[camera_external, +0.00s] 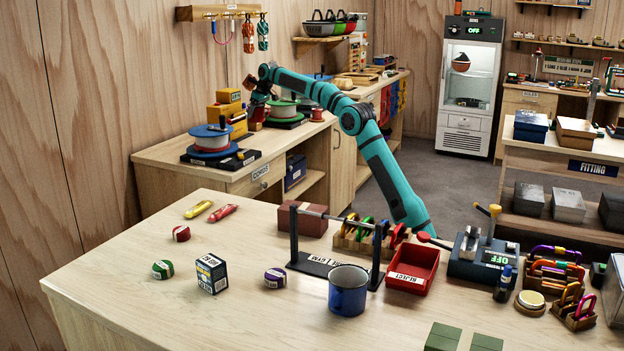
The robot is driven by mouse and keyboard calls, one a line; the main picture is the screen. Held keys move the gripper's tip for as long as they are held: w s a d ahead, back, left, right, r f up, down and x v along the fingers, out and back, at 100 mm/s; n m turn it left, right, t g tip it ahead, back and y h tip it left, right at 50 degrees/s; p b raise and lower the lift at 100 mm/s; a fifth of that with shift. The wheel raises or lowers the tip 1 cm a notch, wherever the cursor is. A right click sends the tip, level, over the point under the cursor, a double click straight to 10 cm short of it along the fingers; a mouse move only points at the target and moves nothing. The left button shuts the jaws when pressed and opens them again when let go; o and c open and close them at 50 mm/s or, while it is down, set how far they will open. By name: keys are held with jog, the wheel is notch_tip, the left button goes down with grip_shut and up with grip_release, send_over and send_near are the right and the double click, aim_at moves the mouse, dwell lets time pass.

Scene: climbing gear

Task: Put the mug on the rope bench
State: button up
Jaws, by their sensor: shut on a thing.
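My gripper (258,106) is at the far end of my teal arm, low over the back bench with the rope spools. It is shut on a small dark red thing, mostly hidden by the gripper; I cannot tell what it is. The rope bench (165,153) carries a blue-topped spool (211,137) left of my gripper and a green-topped spool (284,107) right of it. A blue mug-like vessel (348,292) stands upright on the front table, far from my gripper; no handle is clear on it.
Yellow boxes (226,114) stand close left of my gripper. The front table (130,265) holds a bar stand (330,265), a red reject tray (413,270), a small box (211,273) and several small rolls. Carabiner racks crowd its right side.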

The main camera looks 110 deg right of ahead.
aim_at(258, 116)
jog(key=d+f, duration=0.1)
jog(key=s+f, duration=0.1)
jog(key=f, duration=0.1)
jog(key=shift+s+d, duration=0.1)
jog(key=shift+d, duration=0.3)
jog(key=shift+r, duration=0.1)
jog(key=shift+f, duration=5)
jog(key=shift+f, duration=0.15)
jog(key=o, duration=1)
jog(key=shift+o, duration=0.2)
jog(key=v, duration=1.2)
jog(key=shift+a, duration=0.15)
